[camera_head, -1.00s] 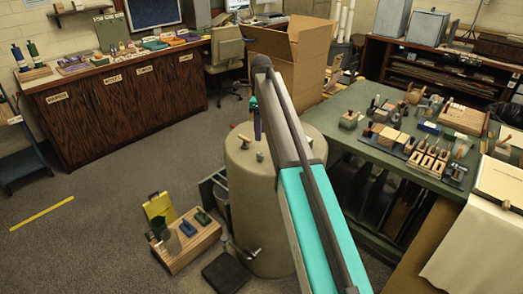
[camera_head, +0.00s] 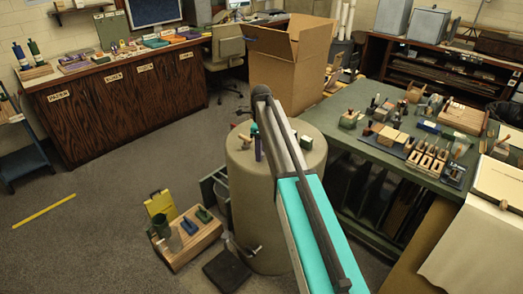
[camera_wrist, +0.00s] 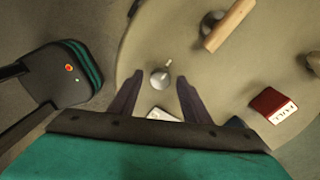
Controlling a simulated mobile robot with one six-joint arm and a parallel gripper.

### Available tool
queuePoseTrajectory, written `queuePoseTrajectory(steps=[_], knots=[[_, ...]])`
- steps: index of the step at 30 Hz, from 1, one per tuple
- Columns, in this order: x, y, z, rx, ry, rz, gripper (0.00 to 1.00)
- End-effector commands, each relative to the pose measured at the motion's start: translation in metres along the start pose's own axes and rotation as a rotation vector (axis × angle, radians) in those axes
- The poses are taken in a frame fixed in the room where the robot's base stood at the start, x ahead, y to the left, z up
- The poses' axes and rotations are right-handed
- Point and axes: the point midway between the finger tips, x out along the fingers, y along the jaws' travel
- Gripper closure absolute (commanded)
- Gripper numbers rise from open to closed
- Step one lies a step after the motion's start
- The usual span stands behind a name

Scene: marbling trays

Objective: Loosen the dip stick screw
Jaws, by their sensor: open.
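A small round silver knob with a pale pointer mark (camera_wrist: 160,79) sits on the top of a beige drum (camera_wrist: 220,82) in the wrist view; it looks like the dip stick screw. My gripper (camera_wrist: 160,90) is open, with one dark finger on each side of the knob, and nothing is held. Whether the fingers touch the knob cannot be told. In the head view my gripper (camera_head: 257,148) is low over the drum top (camera_head: 235,165), and my arm hides part of the drum; the knob cannot be made out there.
In the wrist view, a wooden-handled part (camera_wrist: 230,24) and a red labelled block (camera_wrist: 272,105) are on the drum top to the right. A green table with many small tools (camera_head: 372,150) stands to the right. A wooden caddy (camera_head: 195,245) is on the floor left of the drum.

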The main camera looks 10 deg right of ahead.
Motion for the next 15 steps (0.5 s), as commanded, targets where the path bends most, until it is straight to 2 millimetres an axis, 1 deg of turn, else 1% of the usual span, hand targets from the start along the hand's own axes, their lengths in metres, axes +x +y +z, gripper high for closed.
queuePoseTrajectory(steps=[6,7,14,15], knots=[[0.0001,-0.0003,-0.0004,0.001,0.0,0.0,0.57],[0.0001,-0.0004,-0.0005,0.001,0.0,0.0,0.58],[-0.0001,-0.0004,-0.0008,0.001,0.0,0.0,0.97],[-0.0001,-0.0004,-0.0008,0.001,0.0,0.0,0.98]])
